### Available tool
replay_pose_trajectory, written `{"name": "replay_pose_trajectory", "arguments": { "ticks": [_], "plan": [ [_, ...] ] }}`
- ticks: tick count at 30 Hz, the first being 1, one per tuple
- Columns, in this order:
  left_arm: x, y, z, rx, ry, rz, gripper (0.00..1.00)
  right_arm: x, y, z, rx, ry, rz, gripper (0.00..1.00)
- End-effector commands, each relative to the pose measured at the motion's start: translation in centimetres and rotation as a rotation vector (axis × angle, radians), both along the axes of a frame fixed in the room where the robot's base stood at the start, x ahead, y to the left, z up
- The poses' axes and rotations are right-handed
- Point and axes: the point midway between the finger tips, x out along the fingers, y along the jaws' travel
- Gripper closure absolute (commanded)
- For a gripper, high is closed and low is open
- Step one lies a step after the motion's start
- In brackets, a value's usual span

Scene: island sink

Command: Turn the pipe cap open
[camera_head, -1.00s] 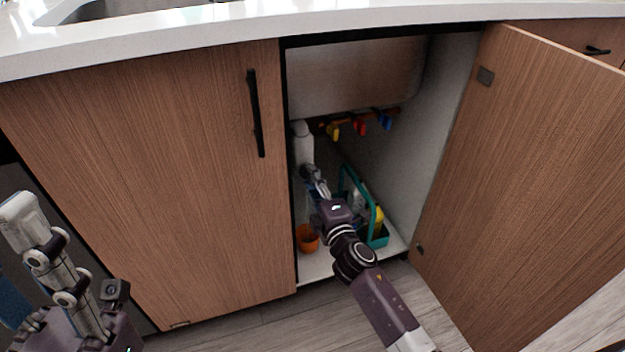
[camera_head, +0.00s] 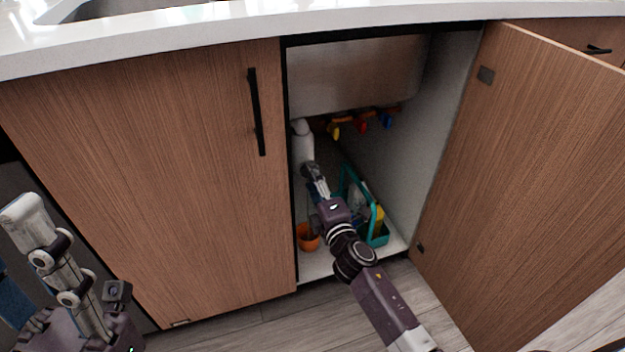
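Inside the open cabinet under the sink, a white pipe (camera_head: 302,143) stands at the left side. A pipe cap cannot be told apart from it at this size. My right gripper (camera_head: 311,172) reaches into the cabinet, with its tips at or just in front of the lower part of the white pipe. The fingers are small and partly merged with the pipe, so I cannot tell whether they touch it or are shut. My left arm shows at the lower left, outside the cabinet, and its fingertips are not in view.
An orange cup (camera_head: 308,238) and a teal caddy (camera_head: 385,237) with bottles stand on the cabinet floor. Yellow, red and blue valve handles (camera_head: 361,125) are at the back. The open door (camera_head: 530,190) bounds the right, the closed door (camera_head: 150,190) the left.

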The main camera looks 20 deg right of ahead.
Motion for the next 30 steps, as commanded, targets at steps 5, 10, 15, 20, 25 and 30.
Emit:
{"name": "replay_pose_trajectory", "arguments": {
  "ticks": [5, 10, 15, 20, 25, 30],
  "plan": [
    [-0.1, 0.1, 0.2, -0.001, -0.007, 0.001, 0.60, 0.0, -0.1, 0.1, 0.001, -0.001, -0.001, 0.54],
    [-0.2, 0.1, 0.2, -0.002, -0.008, 0.002, 0.60, -0.8, -0.1, 0.0, 0.001, 0.000, -0.001, 0.54],
    [-0.1, 0.1, 0.2, -0.001, -0.005, 0.001, 0.60, -3.5, -0.2, -0.1, 0.002, 0.002, 0.000, 0.54],
    [-0.1, 0.0, 0.1, -0.001, -0.004, 0.001, 0.60, -6.8, -0.3, -0.1, 0.002, 0.002, -0.001, 0.54],
    [-0.1, 0.0, 0.1, -0.001, -0.004, 0.000, 0.60, -9.6, -0.4, -0.1, 0.002, 0.002, -0.001, 0.54],
    [-0.1, 0.0, 0.1, -0.001, -0.003, 0.000, 0.60, -11.4, -0.4, 0.0, 0.002, 0.000, -0.001, 0.54]
  ]
}}
